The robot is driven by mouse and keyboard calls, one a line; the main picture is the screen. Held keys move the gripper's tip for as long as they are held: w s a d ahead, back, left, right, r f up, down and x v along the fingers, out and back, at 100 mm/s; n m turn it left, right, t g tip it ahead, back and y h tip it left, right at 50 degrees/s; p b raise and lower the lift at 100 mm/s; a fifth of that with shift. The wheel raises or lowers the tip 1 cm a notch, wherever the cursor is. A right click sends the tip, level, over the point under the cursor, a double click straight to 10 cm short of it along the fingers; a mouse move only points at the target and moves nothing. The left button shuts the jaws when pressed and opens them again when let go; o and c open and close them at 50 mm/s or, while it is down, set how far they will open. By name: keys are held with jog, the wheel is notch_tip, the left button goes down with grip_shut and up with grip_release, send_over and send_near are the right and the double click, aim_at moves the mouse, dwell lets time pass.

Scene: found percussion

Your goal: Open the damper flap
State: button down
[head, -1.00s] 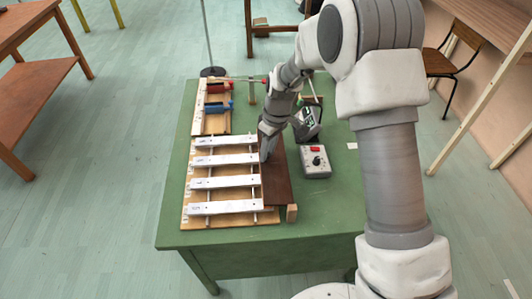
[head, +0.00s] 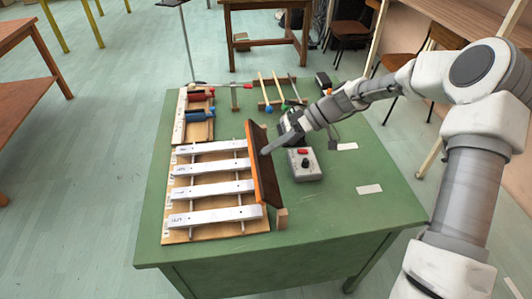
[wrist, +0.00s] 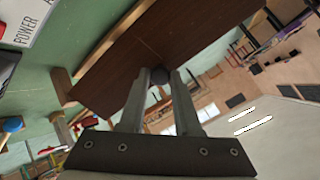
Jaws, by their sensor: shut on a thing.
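The damper flap (head: 264,166) is a long brown wooden board along the right ends of the white metal bars (head: 212,190). It stands steeply on its long edge, close to upright. In the wrist view the flap (wrist: 150,48) crosses the upper middle, with a small dark round knob (wrist: 160,76) near its edge. My gripper (head: 268,149) comes from the right and reaches the flap's right face. In the wrist view my gripper (wrist: 160,79) has its two fingers closed around the knob. The flap's lower edge and hinge are partly hidden.
On the green table (head: 330,225), a grey box with a red switch and black knob (head: 304,164) lies right of the flap. Red and blue cylinders (head: 200,106) lie behind the bars. A rack with coloured mallets (head: 280,95) is at the back. The table's front right is clear.

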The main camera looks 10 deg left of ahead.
jog(key=w+d+f+g+y+b, duration=0.1)
jog(key=d+f+g+y+b, duration=0.1)
jog(key=d+y+b, duration=0.3)
jog(key=f+y+b, duration=0.1)
jog(key=y+b, duration=0.2)
jog(key=y, duration=0.1)
jog(key=shift+w+d, duration=0.15)
jog(key=shift+w, duration=0.05)
jog(key=shift+r+g+y, duration=0.1)
jog(key=shift+g+y, duration=0.2)
jog(key=c, duration=0.6)
grip_release()
